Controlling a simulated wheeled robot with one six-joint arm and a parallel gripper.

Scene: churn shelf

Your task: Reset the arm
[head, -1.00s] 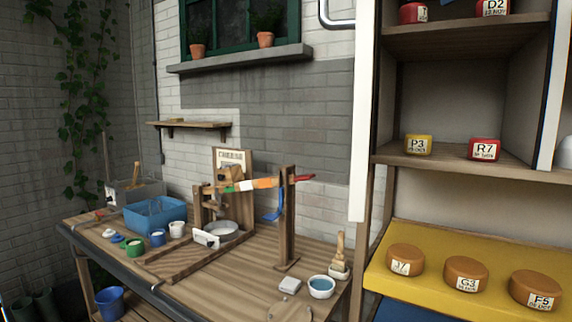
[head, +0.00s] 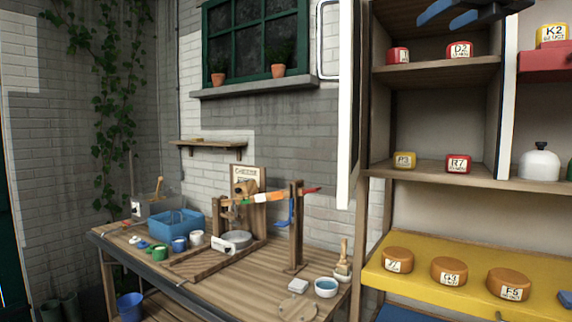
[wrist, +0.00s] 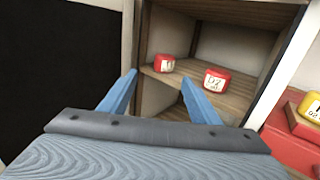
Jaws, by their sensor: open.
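My gripper (head: 443,20) shows at the top right of the head view, in front of the tall shelf (head: 436,75). Its two blue fingers are apart, with nothing between them. In the wrist view, my gripper (wrist: 160,78) points at a shelf board holding a red tub (wrist: 164,63) and a red tub labelled D2 (wrist: 216,80). The fingertips look short of these tubs. The D2 tub also shows in the head view (head: 459,50).
Brown cheeses lie on the yellow ledge (head: 420,280). A red block (wrist: 292,135) is at right in the wrist view. The wooden bench (head: 262,268) carries pots and a lever press.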

